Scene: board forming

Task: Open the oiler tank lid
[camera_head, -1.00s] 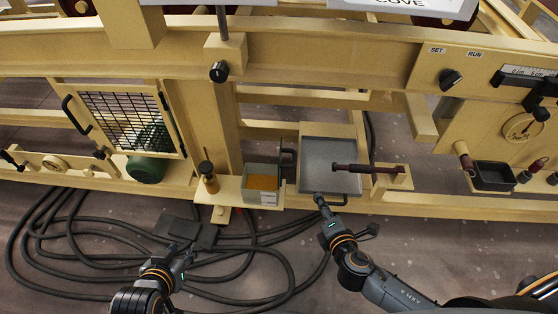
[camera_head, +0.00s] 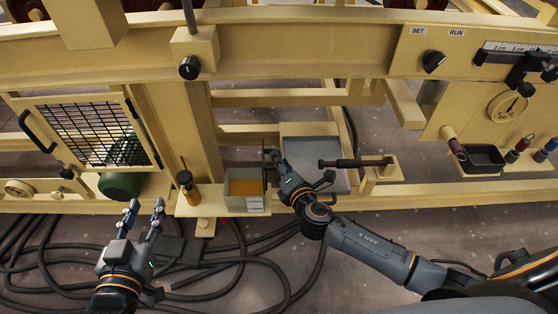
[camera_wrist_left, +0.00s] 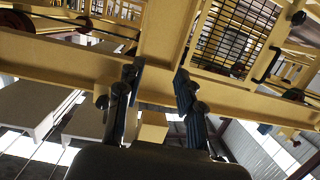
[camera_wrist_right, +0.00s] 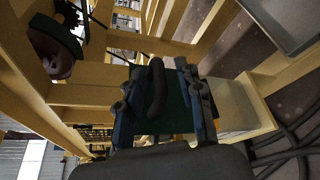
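The oiler tank (camera_head: 246,189) is a small box with amber oil visible inside. It stands on the beige ledge in the head view. Its dark lid (camera_head: 264,174) stands about upright, nearly edge-on, at the tank's right side. In the right wrist view a dark panel, seemingly the lid, carries a curved dark handle (camera_wrist_right: 157,88). My right gripper (camera_head: 272,157) is at the lid's right side; its fingers are apart, with the handle between them. Contact cannot be told. My left gripper (camera_head: 146,207) is open and empty, left of the tank and in front of the ledge.
A brown-orange bottle (camera_head: 187,186) stands left of the tank. A grey tray (camera_head: 322,182) is right of it, partly behind my right arm. A dark-handled bar (camera_head: 352,162) lies over the tray. A mesh guard (camera_head: 88,130) is at left; cables (camera_head: 215,283) lie on the floor.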

